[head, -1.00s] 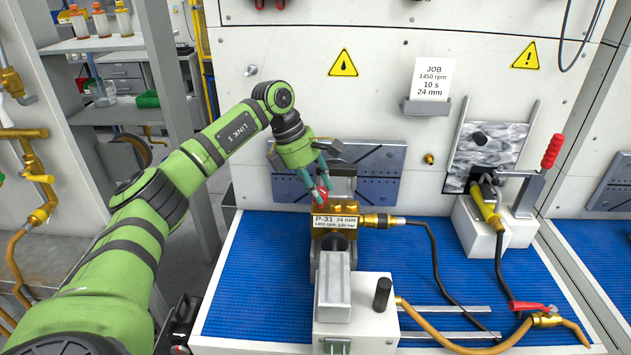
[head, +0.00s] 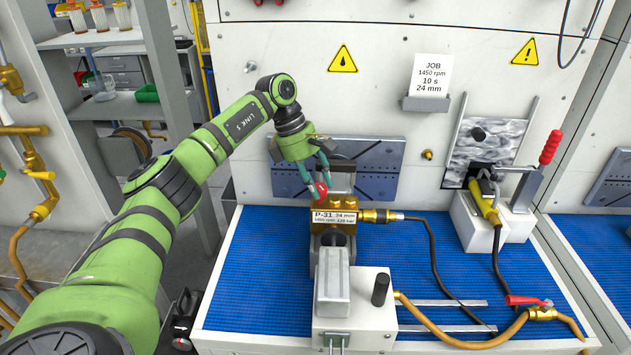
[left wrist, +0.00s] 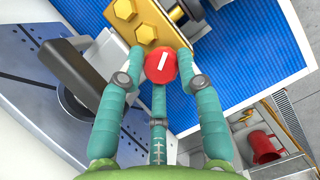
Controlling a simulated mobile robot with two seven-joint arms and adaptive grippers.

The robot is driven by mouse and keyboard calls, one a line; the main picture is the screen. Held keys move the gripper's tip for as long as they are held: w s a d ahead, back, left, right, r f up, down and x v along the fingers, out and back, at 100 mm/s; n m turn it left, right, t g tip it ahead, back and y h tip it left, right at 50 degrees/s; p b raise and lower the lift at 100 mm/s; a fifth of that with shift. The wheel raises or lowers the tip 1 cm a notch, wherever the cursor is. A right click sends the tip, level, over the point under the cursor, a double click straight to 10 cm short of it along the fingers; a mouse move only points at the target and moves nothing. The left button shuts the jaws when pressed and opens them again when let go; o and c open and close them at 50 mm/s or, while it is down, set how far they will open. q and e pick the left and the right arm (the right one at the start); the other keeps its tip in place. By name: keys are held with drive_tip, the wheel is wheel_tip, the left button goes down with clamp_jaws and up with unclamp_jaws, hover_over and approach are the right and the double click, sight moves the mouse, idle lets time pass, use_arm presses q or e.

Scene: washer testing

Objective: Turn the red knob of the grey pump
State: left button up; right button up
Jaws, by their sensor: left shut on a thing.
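The red knob (head: 321,190) sits on the brass-coloured block of the pump (head: 345,208), which carries a P-31 label plate. My left gripper (head: 318,186) reaches down onto it, with its teal fingers closed around the knob. In the left wrist view, the knob (left wrist: 161,65) shows a white mark on its face and lies between the left gripper's fingertips (left wrist: 161,68). The pump's block (left wrist: 148,20) with brass hex bolts is just beyond it. Part of the knob is hidden by the fingers in the head view. My right gripper is not in view.
A grey plate (head: 380,172) stands behind the pump. A white block with a black post (head: 380,290) is in front. Hoses run right to a red-handled valve (head: 525,300). A red-handled lever clamp (head: 550,147) stands at right. The blue mat (head: 265,265) left of the pump is clear.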

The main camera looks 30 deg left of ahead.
use_arm(q)
drive_tip(key=o, duration=1.1)
drive_tip(key=shift+d, duration=0.2)
drive_tip(key=shift+d+r, duration=0.1)
drive_tip(key=shift+d, duration=0.05)
drive_tip(key=shift+a+r, duration=0.3)
drive_tip(key=v, duration=1.1)
drive_tip(key=shift+d+r, duration=0.2)
